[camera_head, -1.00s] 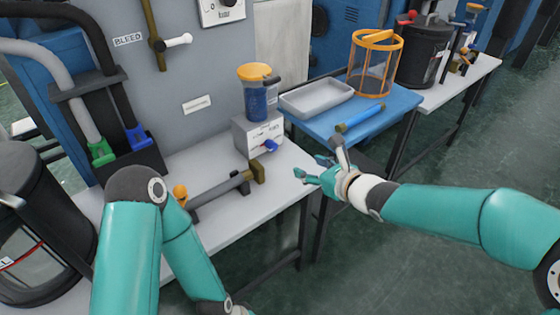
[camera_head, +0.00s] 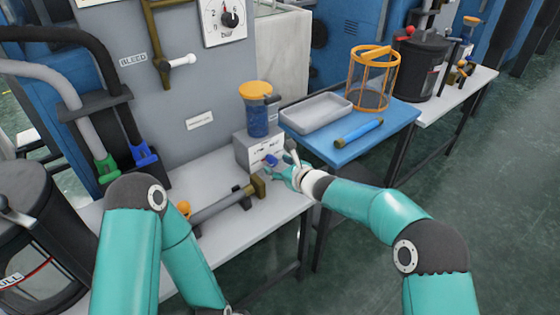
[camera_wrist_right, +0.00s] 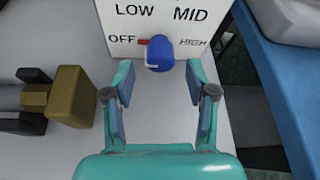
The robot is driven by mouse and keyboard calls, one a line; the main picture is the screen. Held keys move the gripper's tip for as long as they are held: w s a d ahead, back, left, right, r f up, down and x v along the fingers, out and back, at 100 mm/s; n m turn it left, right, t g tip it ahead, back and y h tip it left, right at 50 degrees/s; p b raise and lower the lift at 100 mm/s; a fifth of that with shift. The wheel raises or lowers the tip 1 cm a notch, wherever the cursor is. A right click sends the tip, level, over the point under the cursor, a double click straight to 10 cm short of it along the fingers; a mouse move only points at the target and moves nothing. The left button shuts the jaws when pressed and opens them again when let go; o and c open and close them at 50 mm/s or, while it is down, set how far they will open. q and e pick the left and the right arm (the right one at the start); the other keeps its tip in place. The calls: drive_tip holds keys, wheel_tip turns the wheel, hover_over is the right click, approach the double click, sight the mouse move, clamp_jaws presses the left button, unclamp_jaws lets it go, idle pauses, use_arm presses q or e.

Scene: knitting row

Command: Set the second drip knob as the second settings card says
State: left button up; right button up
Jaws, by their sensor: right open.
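The blue drip knob (camera_head: 271,160) sits on the front of a pale box (camera_head: 250,148) under a blue jar with an orange lid. In the right wrist view the knob (camera_wrist_right: 160,53) has LOW, MID, OFF and HIGH printed around it. A red mark shows at its left, beside OFF. My right gripper (camera_head: 284,172) is open and empty. In the right wrist view its fingers (camera_wrist_right: 160,82) stand apart, just short of the knob and to either side of it. My left gripper is out of view. No settings card can be made out; a small white label (camera_head: 200,121) is unreadable.
A brass-ended rod (camera_head: 222,205) lies on the white bench left of my right gripper. A blue table (camera_head: 345,157) at the right holds a grey tray (camera_head: 316,101), an orange basket frame (camera_head: 373,80) and a blue cylinder (camera_head: 358,132).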

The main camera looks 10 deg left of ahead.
drive_tip(key=shift+x, duration=0.9)
